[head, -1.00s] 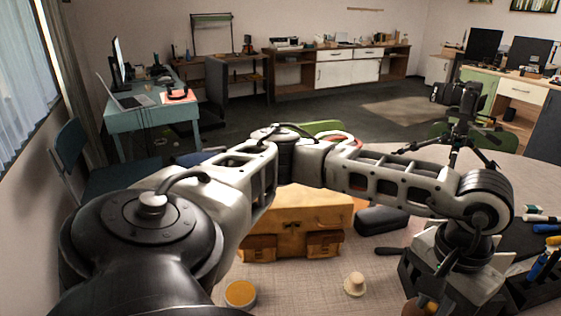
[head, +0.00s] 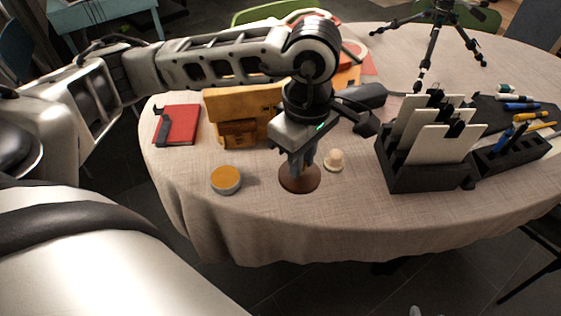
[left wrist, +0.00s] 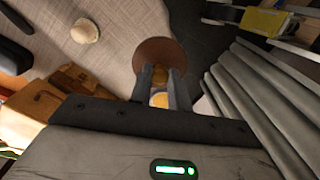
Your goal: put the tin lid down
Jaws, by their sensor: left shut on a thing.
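The tin lid (head: 299,179) is a brown disc below my left gripper (head: 302,165), near the front of the cloth-covered table (head: 370,225). My left gripper is shut on it from above. In the left wrist view the lid (left wrist: 160,52) shows just beyond the fingertips (left wrist: 162,78), with an amber patch between the fingers. I cannot tell whether the lid touches the cloth. A round tin (head: 226,181) with an amber top stands to the left, apart from the lid. My right gripper is not in view.
A cream mushroom-shaped piece (head: 334,160) stands close right of the lid. A tan bag (head: 232,112) and red book (head: 178,124) lie behind. A black rack with white cards (head: 428,175) stands right. Bare cloth lies between lid and rack.

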